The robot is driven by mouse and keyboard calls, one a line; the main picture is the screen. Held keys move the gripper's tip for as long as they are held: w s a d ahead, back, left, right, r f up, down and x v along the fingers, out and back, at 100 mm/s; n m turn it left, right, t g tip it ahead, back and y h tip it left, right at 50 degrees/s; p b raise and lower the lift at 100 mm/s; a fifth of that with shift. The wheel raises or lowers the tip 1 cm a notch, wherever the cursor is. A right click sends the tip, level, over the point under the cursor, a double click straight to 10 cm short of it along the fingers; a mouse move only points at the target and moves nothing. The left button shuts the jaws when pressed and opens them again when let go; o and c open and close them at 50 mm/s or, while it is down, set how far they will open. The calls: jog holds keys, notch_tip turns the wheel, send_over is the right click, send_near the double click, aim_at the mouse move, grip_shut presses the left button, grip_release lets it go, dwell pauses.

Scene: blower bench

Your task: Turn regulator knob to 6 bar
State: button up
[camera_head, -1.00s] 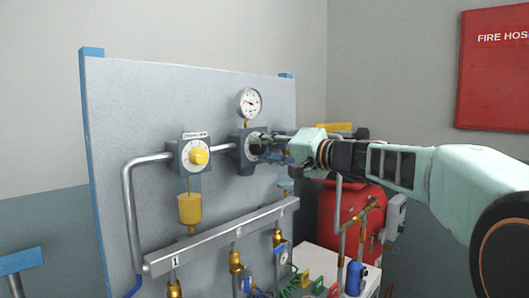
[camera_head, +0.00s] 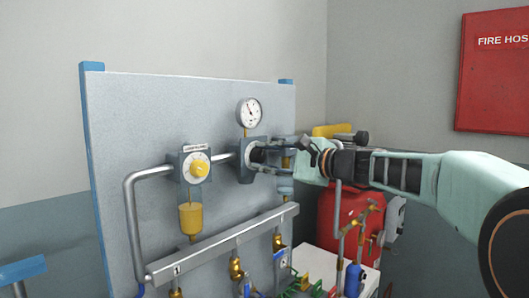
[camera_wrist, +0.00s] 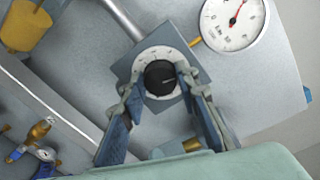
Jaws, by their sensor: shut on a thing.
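The regulator is a grey-blue square block (camera_head: 243,171) on the upright panel, with a white dial ring and a black knob (camera_wrist: 160,78) in the wrist view. My gripper (camera_head: 262,156) reaches it from the right. In the wrist view my gripper (camera_wrist: 161,90) has a finger on each side of the knob and is shut on it. The knob's pale mark points to the right in that view; the dial's figures are too small to read. A round white pressure gauge (camera_head: 250,112) stands above the block. Its red needle shows in the wrist view on the gauge (camera_wrist: 228,28).
A grey pipe (camera_head: 131,215) and a manifold bar (camera_head: 222,244) run along the panel (camera_head: 125,130). A red tank (camera_head: 340,213) stands behind my arm.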

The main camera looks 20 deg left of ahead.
jog(key=m+p, duration=0.2)
jog(key=m, duration=0.1)
jog(key=m+p, duration=0.1)
jog(key=m, duration=0.1)
jog(key=shift+w+d+r, duration=0.1)
jog(key=shift+r, duration=0.15)
jog(key=shift+f+m+g+p, duration=0.15)
jog(key=shift+m+g+p, duration=0.15)
jog(key=shift+m+p, duration=1.7)
jog(key=shift+m, duration=0.4)
jog(key=o, duration=1.2)
jog(key=shift+c, duration=0.2)
jog(key=v, duration=1.2)
jog(key=shift+f, duration=0.25)
